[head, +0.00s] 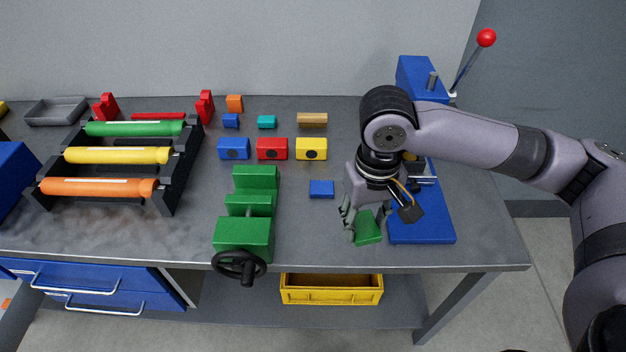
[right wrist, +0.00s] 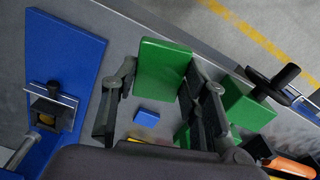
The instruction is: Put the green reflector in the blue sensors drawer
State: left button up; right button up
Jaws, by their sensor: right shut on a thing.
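The green reflector (head: 368,229) is a flat green block. My right gripper (head: 362,222) is shut on it and holds it over the front right part of the bench, beside the blue base plate. In the right wrist view the reflector (right wrist: 162,68) sits between the two fingers. Two blue drawer fronts (head: 85,272) with silver handles show under the bench's left end; no label is readable, so I cannot tell which is for sensors. My left gripper is not in view.
A green vise (head: 245,235) with a black handwheel stands left of the gripper. A small blue block (head: 321,189) lies nearby. A blue lever press (head: 420,225) stands at right. A rack (head: 175,195) of coloured rollers is at left. A yellow bin (head: 332,290) sits below.

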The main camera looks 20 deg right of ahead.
aim_at(322, 216)
jog(key=w+a+r+m+b, duration=0.1)
jog(key=w+b, duration=0.1)
jog(key=w, duration=0.7)
jog(key=shift+a+r+b, duration=0.15)
jog(key=shift+b, duration=0.25)
jog(key=shift+m, duration=0.9)
jog(key=w+r+b, duration=0.1)
jog(key=w, duration=0.1)
jog(key=w+a+r, duration=0.1)
jog(key=w, duration=0.1)
jog(key=w+r+b, duration=0.1)
jog(key=w, duration=0.1)
jog(key=shift+w+a+b, duration=0.2)
jog(key=shift+a+b, duration=0.15)
jog(key=shift+a, duration=0.05)
jog(key=shift+c, duration=0.2)
jog(key=shift+o, duration=0.2)
notch_tip(322, 216, down, 15)
jog(key=shift+f+p, duration=0.4)
jog(key=shift+f, duration=1.85)
jog(key=shift+f, duration=0.1)
jog(key=o, duration=1)
